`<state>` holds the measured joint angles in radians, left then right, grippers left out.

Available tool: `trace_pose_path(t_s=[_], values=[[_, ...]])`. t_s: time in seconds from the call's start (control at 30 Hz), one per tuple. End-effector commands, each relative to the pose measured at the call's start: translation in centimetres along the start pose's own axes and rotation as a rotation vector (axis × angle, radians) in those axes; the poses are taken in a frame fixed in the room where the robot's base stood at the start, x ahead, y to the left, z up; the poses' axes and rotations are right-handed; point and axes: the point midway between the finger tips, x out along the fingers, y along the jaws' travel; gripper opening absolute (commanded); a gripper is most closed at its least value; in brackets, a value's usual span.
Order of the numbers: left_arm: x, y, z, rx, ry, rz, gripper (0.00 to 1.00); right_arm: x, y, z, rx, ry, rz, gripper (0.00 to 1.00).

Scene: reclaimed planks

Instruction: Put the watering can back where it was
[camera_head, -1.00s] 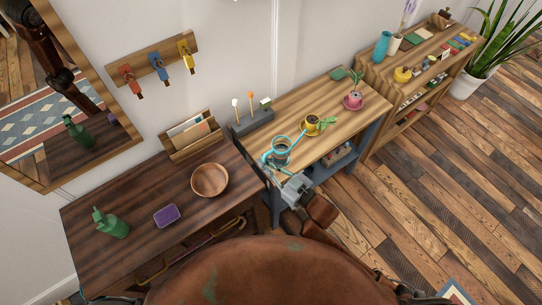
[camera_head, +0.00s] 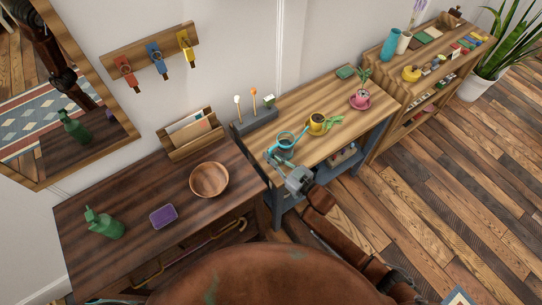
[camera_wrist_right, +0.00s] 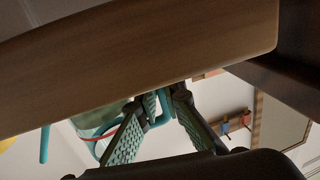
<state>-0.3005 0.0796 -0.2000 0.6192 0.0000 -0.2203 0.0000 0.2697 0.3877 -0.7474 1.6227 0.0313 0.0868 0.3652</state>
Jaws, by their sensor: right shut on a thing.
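The teal watering can (camera_head: 286,146) is at the near left part of the light wooden table (camera_head: 345,122), in front of the grey block. I cannot tell whether its base touches the tabletop. My right gripper (camera_head: 283,168) reaches in from the front and is shut on the can's teal handle. In the right wrist view the two ribbed fingers (camera_wrist_right: 160,110) close around the handle, with part of the can's body (camera_wrist_right: 100,118) behind them. A wooden board fills the top of that view and hides much of the can. My left gripper is not in view.
A grey block (camera_head: 256,120) with knobbed sticks is behind. The dark desk (camera_head: 130,235) at left holds a wooden bowl (camera_head: 209,180).

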Motion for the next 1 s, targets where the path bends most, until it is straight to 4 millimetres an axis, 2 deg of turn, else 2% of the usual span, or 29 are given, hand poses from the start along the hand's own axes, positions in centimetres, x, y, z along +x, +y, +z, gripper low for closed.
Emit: trace_pose_path(t_s=[0.37, 0.4, 0.63, 1.0], values=[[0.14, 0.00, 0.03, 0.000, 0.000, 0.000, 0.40, 0.05, 0.00, 0.18, -0.002, 0.004, -0.001, 0.00], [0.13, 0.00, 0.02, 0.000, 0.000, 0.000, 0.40, 0.02, 0.01, 0.31, -0.001, 0.002, 0.000, 0.09], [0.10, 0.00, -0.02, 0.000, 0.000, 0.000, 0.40, 0.01, 0.01, 0.26, -0.001, 0.002, 0.000, 0.25], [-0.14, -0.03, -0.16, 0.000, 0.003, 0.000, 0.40, -0.32, 0.05, -0.12, -0.001, 0.001, 0.001, 0.25]])
